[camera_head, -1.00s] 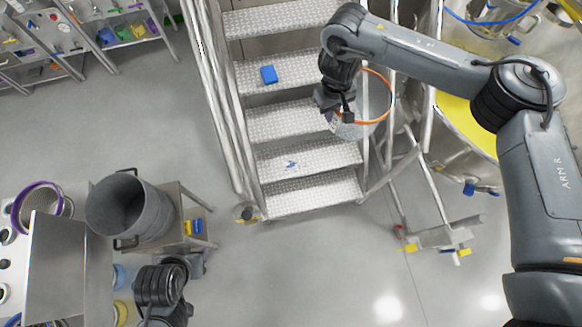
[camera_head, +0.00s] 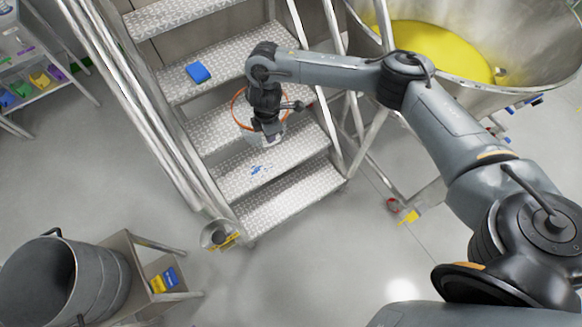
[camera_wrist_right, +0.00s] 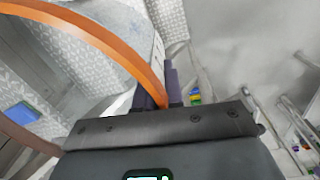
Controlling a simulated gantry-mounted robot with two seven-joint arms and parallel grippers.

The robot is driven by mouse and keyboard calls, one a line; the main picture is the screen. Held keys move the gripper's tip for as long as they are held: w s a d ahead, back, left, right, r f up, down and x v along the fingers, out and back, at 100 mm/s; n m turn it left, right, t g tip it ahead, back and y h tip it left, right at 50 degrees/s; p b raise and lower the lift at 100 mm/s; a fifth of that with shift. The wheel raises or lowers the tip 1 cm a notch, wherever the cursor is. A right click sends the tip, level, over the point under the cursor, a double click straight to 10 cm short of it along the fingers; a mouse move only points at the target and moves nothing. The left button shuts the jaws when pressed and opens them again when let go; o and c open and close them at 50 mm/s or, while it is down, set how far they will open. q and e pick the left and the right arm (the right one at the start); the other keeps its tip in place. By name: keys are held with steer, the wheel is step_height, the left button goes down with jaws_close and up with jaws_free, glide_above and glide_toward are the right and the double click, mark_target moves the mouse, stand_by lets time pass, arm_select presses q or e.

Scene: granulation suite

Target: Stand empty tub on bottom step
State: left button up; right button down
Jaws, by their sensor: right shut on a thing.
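The tub (camera_head: 235,112) is clear with an orange rim and a pale label. My right gripper (camera_head: 270,130) is shut on its rim side and holds it over the middle of the stairs. Whether it touches a step cannot be told. In the right wrist view, the tub (camera_wrist_right: 115,22) fills the upper left, with its rim between the dark fingers (camera_wrist_right: 160,95); I see the steps through its clear wall. The bottom step (camera_head: 290,202) is bare metal tread, below and to the right of the tub in the head view. My left gripper is out of view.
A blue block (camera_head: 198,72) lies on a higher step. Blue marks (camera_head: 260,170) show on the step above the bottom one. Handrails flank the stairs. A large vessel with yellow contents (camera_head: 430,50) stands right; a grey pot (camera_head: 95,275) stands lower left.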

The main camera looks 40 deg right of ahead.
steer(key=s+d+f+n+b, duration=0.1)
steer(key=s+d+f+b, duration=0.3)
steer(key=d+f+b, duration=0.6)
steer(key=s+d+f+b, duration=0.4)
steer(key=f+b, duration=0.5)
steer(key=f, duration=0.6)
steer(key=s+d+f+n+b, duration=0.1)
steer(key=s+d+f+b, duration=0.45)
steer(key=f+b, duration=1)
steer(key=f, duration=0.4)
steer(key=f+b, duration=0.5)
steer(key=f, duration=0.5)
steer(key=f+b, duration=0.5)
steer(key=f, duration=0.5)
steer(key=shift+w+d+f+b, duration=0.25)
steer(key=shift+d+b, duration=0.15)
steer(key=shift+r, duration=0.1)
steer(key=c, duration=1.3)
jaws_free()
steer(key=shift+o, duration=0.2)
